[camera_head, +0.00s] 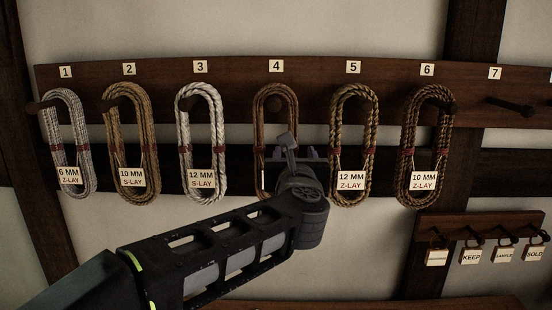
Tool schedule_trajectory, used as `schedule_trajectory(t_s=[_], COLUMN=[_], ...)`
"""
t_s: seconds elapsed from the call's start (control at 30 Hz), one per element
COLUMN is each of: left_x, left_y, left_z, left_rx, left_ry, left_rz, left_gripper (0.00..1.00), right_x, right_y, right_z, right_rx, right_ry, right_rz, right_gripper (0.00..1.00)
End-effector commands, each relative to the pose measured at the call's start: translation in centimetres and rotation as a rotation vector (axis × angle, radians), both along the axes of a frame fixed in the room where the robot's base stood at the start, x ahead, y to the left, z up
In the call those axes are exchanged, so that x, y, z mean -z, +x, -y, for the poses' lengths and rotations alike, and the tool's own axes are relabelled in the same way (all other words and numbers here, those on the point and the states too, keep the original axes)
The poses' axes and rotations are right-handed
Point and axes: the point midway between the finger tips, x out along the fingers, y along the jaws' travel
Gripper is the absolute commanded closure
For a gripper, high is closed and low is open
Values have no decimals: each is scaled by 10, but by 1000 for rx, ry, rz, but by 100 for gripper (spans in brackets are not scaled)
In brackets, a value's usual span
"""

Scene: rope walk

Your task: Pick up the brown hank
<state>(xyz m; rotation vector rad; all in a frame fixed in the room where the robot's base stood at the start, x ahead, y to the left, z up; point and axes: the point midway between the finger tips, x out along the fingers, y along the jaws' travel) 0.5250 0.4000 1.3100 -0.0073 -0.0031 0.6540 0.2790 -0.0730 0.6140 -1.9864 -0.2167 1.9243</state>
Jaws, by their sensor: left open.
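A thin brown hank (260,112) hangs as a long loop on the peg under number 4. Its lower part and most of its tag are hidden behind my left arm. My left gripper (292,152) is in front of this hank's right side. It is open, with no rope seen between its fingers; I cannot tell whether it touches the hank. A thicker dark brown hank (408,130) hangs under number 6, tagged 10 MM Z-LAY. My right gripper is out of view.
Other hanks hang close on both sides: a white one (183,130) under number 3 and a tan-brown one (336,130) under number 5. Further left hang a tan one (152,140) and a grey one (49,125). Peg 7 (510,105) is bare. Small tags (472,256) hang lower right.

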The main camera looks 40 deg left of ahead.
Motion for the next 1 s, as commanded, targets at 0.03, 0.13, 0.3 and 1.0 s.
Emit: schedule_trajectory(t_s=[0.03,0.13,0.3,1.0], left_x=[-1,0,0,1], left_y=[5,13,17,58], left_z=[-4,-11,-13,-44], left_rx=[-2,-2,0,0], left_ry=[-2,-2,0,-1], left_rz=[-2,-2,0,0], left_gripper=[49,49,49,49], right_x=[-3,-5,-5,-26], right_y=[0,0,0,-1], right_z=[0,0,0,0], right_rx=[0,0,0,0], right_ry=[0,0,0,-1], right_rz=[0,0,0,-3], right_gripper=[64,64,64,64])
